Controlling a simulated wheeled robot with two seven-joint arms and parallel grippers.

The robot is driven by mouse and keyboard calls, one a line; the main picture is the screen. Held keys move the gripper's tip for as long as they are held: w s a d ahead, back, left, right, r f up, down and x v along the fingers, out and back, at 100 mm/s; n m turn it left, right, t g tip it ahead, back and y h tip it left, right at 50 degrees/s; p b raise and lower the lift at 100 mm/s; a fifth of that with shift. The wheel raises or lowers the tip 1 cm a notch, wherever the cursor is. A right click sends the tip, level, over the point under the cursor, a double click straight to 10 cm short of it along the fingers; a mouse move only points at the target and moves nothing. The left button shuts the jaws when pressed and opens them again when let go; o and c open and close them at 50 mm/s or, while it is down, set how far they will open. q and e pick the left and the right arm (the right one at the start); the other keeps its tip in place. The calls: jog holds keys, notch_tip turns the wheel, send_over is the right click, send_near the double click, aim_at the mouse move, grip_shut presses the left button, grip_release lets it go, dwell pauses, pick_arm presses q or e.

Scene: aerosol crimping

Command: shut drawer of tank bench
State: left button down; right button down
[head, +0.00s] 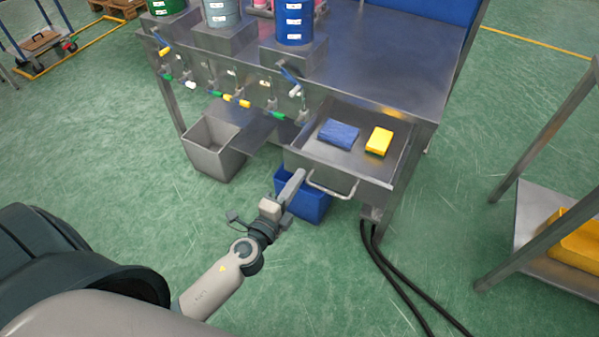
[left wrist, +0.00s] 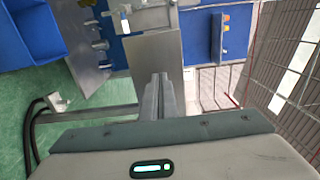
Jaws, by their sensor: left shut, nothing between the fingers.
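The tank bench (head: 390,60) is a steel table with a drawer (head: 318,153) pulled out at its front right corner. A blue cloth (head: 339,134) and a yellow sponge (head: 379,141) lie in the drawer. A bar handle (head: 331,189) is on its front. My left gripper (head: 298,178) is shut and empty, at the left part of the drawer front, just left of the handle. Whether it touches the front I cannot tell. In the left wrist view the shut fingers (left wrist: 160,82) point at a grey metal panel (left wrist: 155,55). My right gripper is not in view.
A blue bin (head: 312,206) stands on the floor below the drawer, and a grey bin (head: 213,149) is to its left. Black hoses (head: 390,275) run along the floor from the bench leg. A steel rack (head: 535,225) with a yellow container (head: 578,245) stands at right.

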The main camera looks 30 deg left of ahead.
aim_at(336, 123)
pick_arm(q)
jog(key=shift+w, duration=0.8)
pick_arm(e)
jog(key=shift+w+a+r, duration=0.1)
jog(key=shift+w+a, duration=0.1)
